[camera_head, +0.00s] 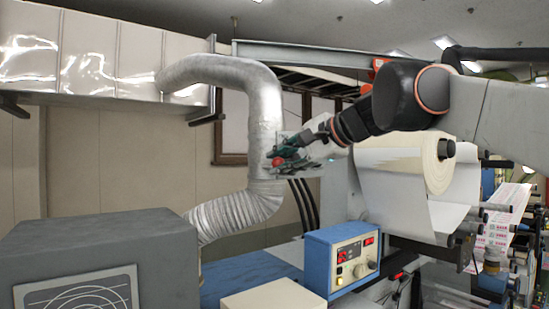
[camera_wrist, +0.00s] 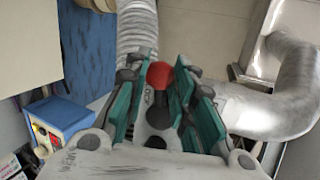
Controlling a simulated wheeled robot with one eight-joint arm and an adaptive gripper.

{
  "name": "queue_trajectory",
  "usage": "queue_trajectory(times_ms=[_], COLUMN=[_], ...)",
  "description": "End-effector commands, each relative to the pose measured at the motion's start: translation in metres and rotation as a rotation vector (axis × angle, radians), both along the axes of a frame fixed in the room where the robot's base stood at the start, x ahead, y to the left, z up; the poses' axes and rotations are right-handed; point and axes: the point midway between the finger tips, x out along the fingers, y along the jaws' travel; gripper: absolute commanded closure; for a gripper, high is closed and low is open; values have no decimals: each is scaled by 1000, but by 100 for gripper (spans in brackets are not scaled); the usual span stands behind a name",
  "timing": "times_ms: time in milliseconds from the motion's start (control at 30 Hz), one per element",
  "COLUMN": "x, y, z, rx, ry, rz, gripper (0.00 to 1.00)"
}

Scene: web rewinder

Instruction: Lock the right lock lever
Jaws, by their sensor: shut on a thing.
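The lock lever shows as a red ball knob (camera_head: 278,162) in the head view, at my gripper's fingertips. In the wrist view the red knob (camera_wrist: 160,74) sits on a dark stem between the fingers. My gripper (camera_head: 287,157), with teal finger pads, is shut around the knob and stem; its fingers (camera_wrist: 157,92) stand on both sides of it. The lever's base and pivot are hidden by the gripper, so I cannot tell its exact angle.
A silver duct (camera_head: 262,125) rises just behind my gripper. A white web roll (camera_head: 405,160) stands to the right. A blue control box (camera_head: 342,258) is below, also in the wrist view (camera_wrist: 60,115). A large grey box (camera_head: 105,250) fills the lower left.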

Motion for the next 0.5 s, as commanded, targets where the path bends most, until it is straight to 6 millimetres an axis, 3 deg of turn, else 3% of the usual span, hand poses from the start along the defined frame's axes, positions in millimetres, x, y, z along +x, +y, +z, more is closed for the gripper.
queue_trajectory(times_ms=[500], x=[0], y=[0], z=[-3], rx=[-35], ry=[-22], rz=[1], gripper=[100])
